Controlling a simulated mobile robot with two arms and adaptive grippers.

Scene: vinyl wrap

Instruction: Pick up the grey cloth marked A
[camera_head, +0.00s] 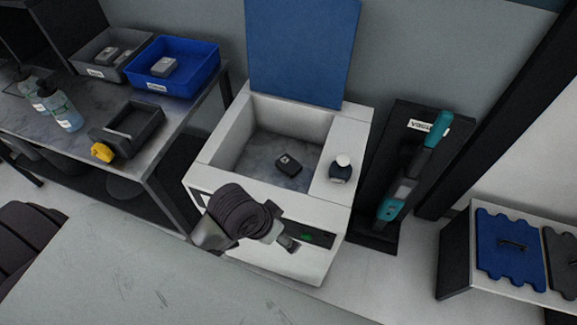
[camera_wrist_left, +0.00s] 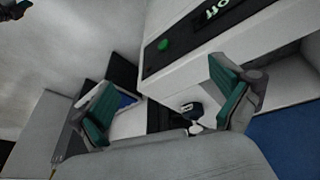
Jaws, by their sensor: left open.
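A small dark grey folded piece (camera_head: 288,164) with a pale mark lies in the basin of the white box; it may be the cloth, but I cannot read its letter. Light grey pieces lie in the blue bin (camera_head: 163,67) and in the grey bin (camera_head: 110,56); their marks are not readable. My left gripper (camera_head: 284,238) is in front of the white box, outside the basin. Its green-padded fingers are spread and nothing is between them in the left wrist view (camera_wrist_left: 160,80). My right gripper is not in view.
The white box (camera_head: 212,150) has a raised blue lid (camera_head: 300,45), and a dark round knob-like item (camera_head: 340,168) on its rim. A teal vacuum (camera_head: 408,175) stands to the right. Bottles (camera_head: 62,108) and a black tray (camera_head: 128,130) crowd the left bench.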

